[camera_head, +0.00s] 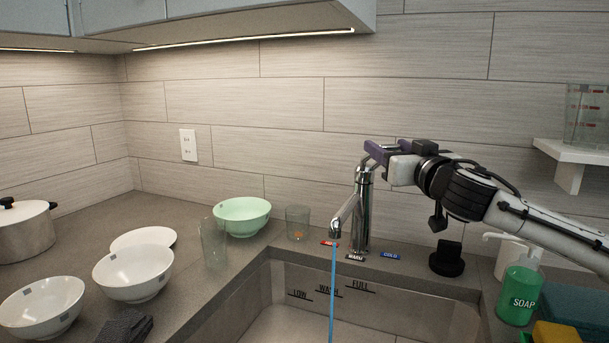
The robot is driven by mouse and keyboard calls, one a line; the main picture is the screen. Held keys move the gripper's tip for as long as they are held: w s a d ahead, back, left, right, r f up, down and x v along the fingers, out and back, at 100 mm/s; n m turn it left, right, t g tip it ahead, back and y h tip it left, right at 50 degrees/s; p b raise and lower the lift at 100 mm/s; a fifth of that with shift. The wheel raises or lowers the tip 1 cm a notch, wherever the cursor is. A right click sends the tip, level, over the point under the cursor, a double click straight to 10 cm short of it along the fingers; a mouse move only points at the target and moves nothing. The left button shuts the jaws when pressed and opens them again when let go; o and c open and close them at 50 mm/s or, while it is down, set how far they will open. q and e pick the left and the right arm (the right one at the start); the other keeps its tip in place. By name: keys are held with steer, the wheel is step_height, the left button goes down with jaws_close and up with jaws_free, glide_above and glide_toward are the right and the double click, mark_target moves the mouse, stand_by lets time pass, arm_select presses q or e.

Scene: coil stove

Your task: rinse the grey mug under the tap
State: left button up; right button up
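The chrome tap (362,215) stands at the back of the sink (240,310), and a blue stream of water (333,290) runs from its spout down into the basin. My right gripper (386,150), with purple fingers, is at the top of the tap by its lever. Whether the fingers are closed on the lever is not clear. No grey mug can be made out in this view; the front of the sink is cut off by the bottom edge. My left gripper is not in view.
Left counter: a pot (25,235), white bowls (133,272), a plate (143,241), a green bowl (242,215) and clear glasses (213,243). Right of the sink: a green soap bottle (519,296) and a black knob-like object (447,260). A shelf (574,152) holds a measuring jug.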

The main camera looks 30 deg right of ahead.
steer(key=shift+o, duration=0.7)
steer(key=shift+d, duration=0.15)
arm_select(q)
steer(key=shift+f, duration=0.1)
arm_select(e)
steer(key=shift+s, duration=0.2)
arm_select(q)
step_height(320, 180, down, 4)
steer(key=b, duration=0.4)
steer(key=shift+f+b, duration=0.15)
steer(key=shift+b, duration=0.15)
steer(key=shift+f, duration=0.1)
arm_select(e)
steer(key=v, duration=1.1)
steer(key=shift+s, duration=0.35)
